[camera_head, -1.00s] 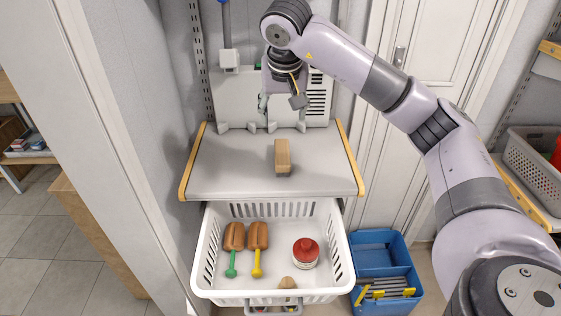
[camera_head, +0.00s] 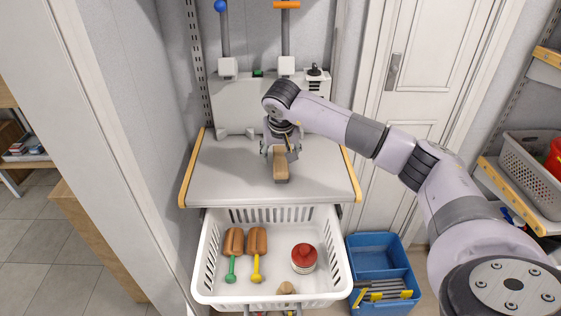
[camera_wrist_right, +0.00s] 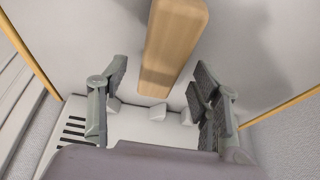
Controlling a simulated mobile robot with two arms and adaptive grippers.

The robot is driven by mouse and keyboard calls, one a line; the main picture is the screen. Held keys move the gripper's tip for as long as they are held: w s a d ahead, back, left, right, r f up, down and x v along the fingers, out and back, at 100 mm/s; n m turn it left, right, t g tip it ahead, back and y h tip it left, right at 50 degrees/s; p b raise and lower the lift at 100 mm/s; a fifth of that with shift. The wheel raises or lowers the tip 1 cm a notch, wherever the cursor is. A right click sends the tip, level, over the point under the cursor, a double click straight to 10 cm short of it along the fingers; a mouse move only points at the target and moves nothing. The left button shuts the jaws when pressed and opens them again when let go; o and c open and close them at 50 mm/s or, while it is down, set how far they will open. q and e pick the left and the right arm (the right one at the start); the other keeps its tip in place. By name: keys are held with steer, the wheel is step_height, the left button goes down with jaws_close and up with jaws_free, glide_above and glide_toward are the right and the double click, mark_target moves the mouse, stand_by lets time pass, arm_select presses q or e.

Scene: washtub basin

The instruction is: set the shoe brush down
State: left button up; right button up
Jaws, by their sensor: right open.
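The shoe brush, a wooden block (camera_head: 281,166), stands on the grey shelf top (camera_head: 225,172) near its middle. My right gripper (camera_head: 280,155) is just above and behind it in the head view. In the right wrist view the block (camera_wrist_right: 172,40) lies between the open fingers (camera_wrist_right: 160,95), with a gap visible on each side. The gripper hides part of the block's upper end in the head view. My left gripper is not in view.
Below the shelf is a white basket (camera_head: 205,270) with two brown-and-coloured-handled brushes (camera_head: 234,243) and a red-lidded jar (camera_head: 304,257). A blue crate (camera_head: 375,262) stands to its right. The shelf top's left and right sides are clear.

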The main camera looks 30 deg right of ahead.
mark_target(280, 157)
steer(key=shift+w+d+f, duration=0.1)
steer(key=shift+w+f, duration=0.1)
steer(key=shift+f, duration=0.3)
steer(key=shift+f, duration=0.2)
steer(key=shift+c, duration=0.5)
jaws_close()
stand_by(0.4)
step_height(280, 157, up, 20)
steer(key=b, duration=0.1)
steer(key=shift+r, duration=0.2)
